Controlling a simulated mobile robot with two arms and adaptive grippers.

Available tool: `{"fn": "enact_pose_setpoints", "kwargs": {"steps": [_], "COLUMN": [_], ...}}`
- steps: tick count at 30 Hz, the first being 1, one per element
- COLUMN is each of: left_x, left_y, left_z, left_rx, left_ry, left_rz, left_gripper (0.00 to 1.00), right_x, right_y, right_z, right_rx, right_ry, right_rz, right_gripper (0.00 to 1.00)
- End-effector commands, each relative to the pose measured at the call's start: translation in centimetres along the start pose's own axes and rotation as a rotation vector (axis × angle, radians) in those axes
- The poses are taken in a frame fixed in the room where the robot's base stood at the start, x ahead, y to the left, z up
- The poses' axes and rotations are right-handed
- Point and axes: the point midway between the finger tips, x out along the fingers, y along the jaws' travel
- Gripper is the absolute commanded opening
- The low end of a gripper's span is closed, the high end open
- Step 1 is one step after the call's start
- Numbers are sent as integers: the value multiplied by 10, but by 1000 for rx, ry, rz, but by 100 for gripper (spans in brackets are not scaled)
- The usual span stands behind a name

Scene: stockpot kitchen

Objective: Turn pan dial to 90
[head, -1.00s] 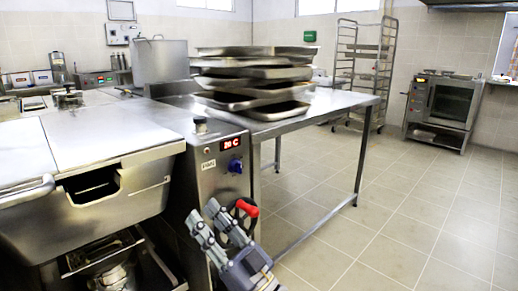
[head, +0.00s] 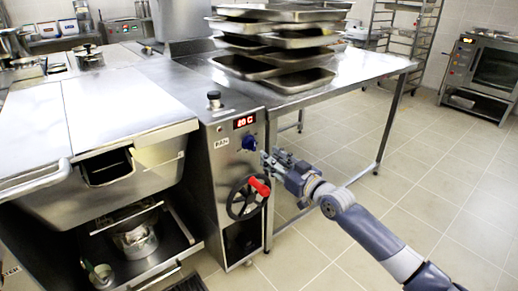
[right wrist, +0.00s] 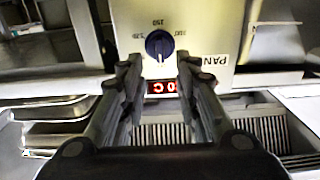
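The blue pan dial (head: 249,142) is on the steel front panel (head: 222,165), below a red lit display (head: 244,121) and beside a PAN label. In the right wrist view the dial (right wrist: 159,45) sits just beyond the fingertips, roughly centred between them, with a scale of numbers around it. My right gripper (head: 267,158) is open and empty, close to the dial at its lower right; it also shows in the right wrist view (right wrist: 158,70). Whether it touches the dial I cannot tell. My left gripper is not in view.
A handwheel with a red handle (head: 260,186) is just below the dial. A steel table (head: 355,70) with stacked trays (head: 270,60) stands behind. The pan's lid (head: 120,105) is shut at left. Tiled floor (head: 440,170) is clear at right.

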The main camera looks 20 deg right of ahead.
Motion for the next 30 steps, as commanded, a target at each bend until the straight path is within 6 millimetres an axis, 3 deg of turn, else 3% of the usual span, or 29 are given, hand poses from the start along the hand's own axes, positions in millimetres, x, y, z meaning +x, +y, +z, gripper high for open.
{"fn": "enact_pose_setpoints", "kwargs": {"steps": [6, 12, 27, 30], "left_x": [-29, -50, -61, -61], "left_y": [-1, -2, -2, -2], "left_z": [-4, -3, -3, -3], "left_rx": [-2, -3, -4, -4], "left_ry": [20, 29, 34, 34], "left_rz": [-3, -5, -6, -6], "left_gripper": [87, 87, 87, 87], "right_x": [38, 62, 74, 74], "right_y": [0, 0, 0, 0], "right_z": [0, 1, 0, 0], "right_rx": [0, -1, -1, -1], "right_ry": [4, 3, 1, 1], "right_rz": [0, 0, 0, 0], "right_gripper": [30, 30, 30, 7]}}
